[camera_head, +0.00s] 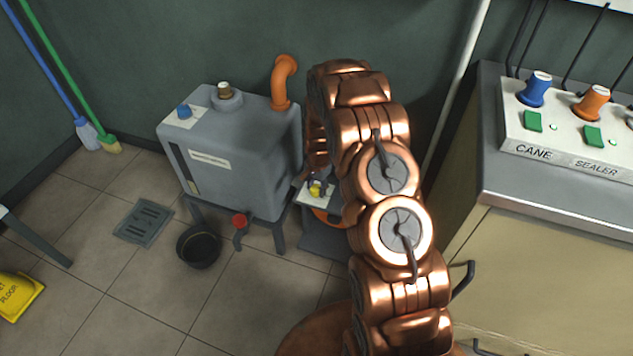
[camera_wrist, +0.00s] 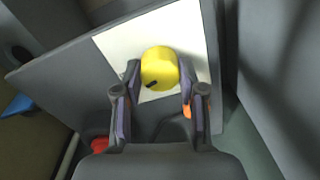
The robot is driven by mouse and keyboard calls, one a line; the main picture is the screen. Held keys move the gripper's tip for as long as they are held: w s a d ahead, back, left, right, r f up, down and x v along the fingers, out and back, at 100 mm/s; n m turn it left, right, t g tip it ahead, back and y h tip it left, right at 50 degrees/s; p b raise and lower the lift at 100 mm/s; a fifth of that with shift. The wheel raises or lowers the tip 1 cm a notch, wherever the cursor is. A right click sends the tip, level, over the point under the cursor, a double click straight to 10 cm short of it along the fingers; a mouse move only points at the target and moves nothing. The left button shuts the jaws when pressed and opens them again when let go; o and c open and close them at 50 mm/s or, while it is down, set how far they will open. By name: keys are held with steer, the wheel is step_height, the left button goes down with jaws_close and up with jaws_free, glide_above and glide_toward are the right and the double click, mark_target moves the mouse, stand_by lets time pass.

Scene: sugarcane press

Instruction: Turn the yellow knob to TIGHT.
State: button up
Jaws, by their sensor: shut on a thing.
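The yellow knob (camera_wrist: 160,68) sits on a white plate (camera_wrist: 116,50) on a grey box, and a dark pointer mark on it points down and to the left in the wrist view. My gripper (camera_wrist: 160,80) is around the knob with one finger on each side, shut on it. In the head view the knob (camera_head: 316,188) shows small beside my copper arm, with my gripper (camera_head: 312,182) partly hidden there. I cannot read any label such as TIGHT on the plate.
A grey tank (camera_head: 235,150) with an orange pipe (camera_head: 284,80) stands left of my arm. A red valve (camera_head: 240,222) and black bucket (camera_head: 198,246) are below it. A cabinet with a control panel (camera_head: 560,150) is at the right.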

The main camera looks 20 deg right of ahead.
mark_target(318, 188)
steer(key=shift+r+m+p, duration=0.1)
steer(key=shift+m+p, duration=0.55)
steer(key=shift+m, duration=0.85)
steer(key=o, duration=1.1)
steer(key=shift+o, duration=0.2)
steer(key=shift+r, duration=0.1)
step_height(318, 188, up, 12)
steer(key=shift+s, duration=0.25)
